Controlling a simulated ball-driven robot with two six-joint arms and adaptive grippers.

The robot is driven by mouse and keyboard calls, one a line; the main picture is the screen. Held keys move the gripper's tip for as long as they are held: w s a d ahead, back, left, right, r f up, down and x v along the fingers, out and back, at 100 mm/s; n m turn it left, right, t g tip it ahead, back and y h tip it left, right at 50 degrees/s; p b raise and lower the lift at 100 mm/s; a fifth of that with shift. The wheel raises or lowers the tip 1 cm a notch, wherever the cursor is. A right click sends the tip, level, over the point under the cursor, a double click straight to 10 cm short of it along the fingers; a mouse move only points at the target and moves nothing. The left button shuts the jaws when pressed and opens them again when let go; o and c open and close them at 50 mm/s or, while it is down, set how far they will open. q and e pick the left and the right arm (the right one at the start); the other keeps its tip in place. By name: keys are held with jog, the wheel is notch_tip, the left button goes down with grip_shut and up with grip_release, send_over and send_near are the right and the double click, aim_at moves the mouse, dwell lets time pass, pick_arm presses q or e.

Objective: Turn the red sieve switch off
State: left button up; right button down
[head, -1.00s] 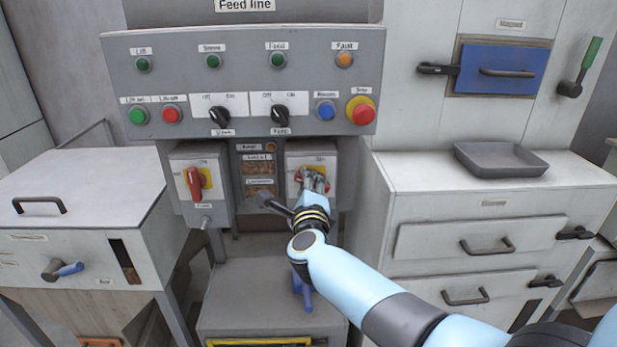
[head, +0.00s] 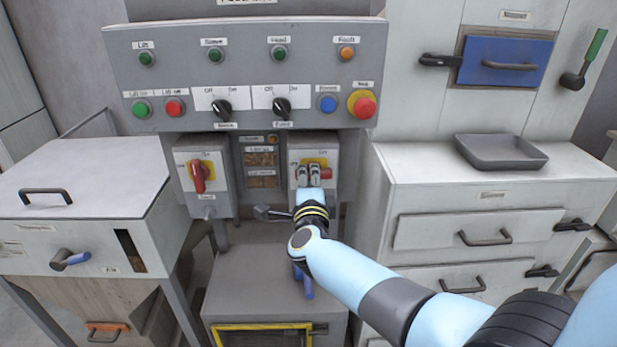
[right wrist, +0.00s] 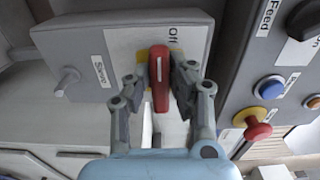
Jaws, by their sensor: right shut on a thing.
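The sieve switch is on a grey box (head: 331,150) below the control panel. Its label reads "Sieve" in the right wrist view (right wrist: 100,75). My right gripper (head: 309,170) is at the front of this box and hides most of the handle in the head view. In the right wrist view, my right gripper (right wrist: 160,80) has its two fingers on either side of the red handle (right wrist: 158,65), shut on it. There the handle runs up and down the picture, its upper end near the word "Off". My left gripper is out of view.
A similar box with a red switch (head: 197,178) stands to the left. The control panel (head: 180,75) with buttons and black knobs overhangs both boxes. A grey tray (head: 500,152) lies on the cabinet at right. A white-topped bin (head: 90,180) stands at left.

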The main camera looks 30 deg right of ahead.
jog(key=shift+w+r, duration=0.15)
jog(key=shift+r, duration=0.1)
jog(key=c, duration=1.2)
grip_release()
jog(key=shift+c, duration=0.2)
jog(key=shift+o, duration=0.2)
jog(key=shift+f, duration=0.15)
jog(key=shift+f, duration=0.1)
jog(key=v, duration=1.2)
jog(key=shift+d, duration=0.1)
